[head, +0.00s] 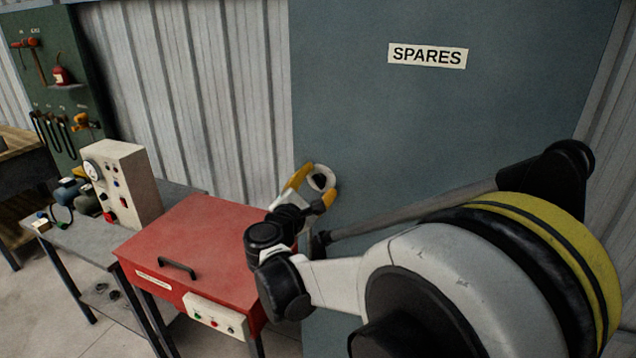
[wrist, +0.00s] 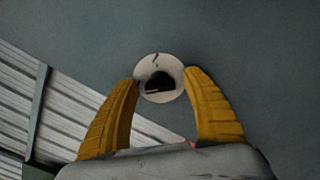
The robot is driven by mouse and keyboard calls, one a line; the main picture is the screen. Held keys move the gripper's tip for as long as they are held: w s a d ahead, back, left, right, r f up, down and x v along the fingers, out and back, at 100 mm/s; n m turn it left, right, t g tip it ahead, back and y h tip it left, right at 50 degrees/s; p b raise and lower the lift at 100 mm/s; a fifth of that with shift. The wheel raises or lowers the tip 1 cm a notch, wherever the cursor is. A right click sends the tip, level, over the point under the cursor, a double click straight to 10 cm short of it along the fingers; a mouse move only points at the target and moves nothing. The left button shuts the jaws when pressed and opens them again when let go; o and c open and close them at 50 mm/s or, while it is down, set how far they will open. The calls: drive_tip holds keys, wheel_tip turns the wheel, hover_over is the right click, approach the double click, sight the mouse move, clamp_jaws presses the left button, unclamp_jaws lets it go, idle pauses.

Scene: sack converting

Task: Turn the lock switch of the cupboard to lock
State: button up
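The cupboard (head: 450,130) is a tall blue-grey panel with a "SPARES" label. Its lock switch is a round pale plate with a dark knob (wrist: 160,81) in the middle and a small dark mark at the top; it also shows in the head view (head: 320,181). My gripper (wrist: 164,80) faces the switch, with its yellow fingers spread to the left and right of the plate. The dark knob lies between the fingertips with a gap on each side. In the head view my gripper (head: 314,187) partly covers the switch. Whether the fingertips touch the plate, I cannot tell.
A red box (head: 195,245) with a black handle and a button panel stands left of the cupboard, below my gripper. Further left are a bench (head: 75,240) with a cream control box (head: 122,185) and a green tool board (head: 45,85). The cupboard face around the switch is clear.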

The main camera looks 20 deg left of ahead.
drive_tip(key=shift+s, duration=0.1)
drive_tip(key=s+a, duration=0.1)
drive_tip(key=s, duration=1)
drive_tip(key=shift+s, duration=0.4)
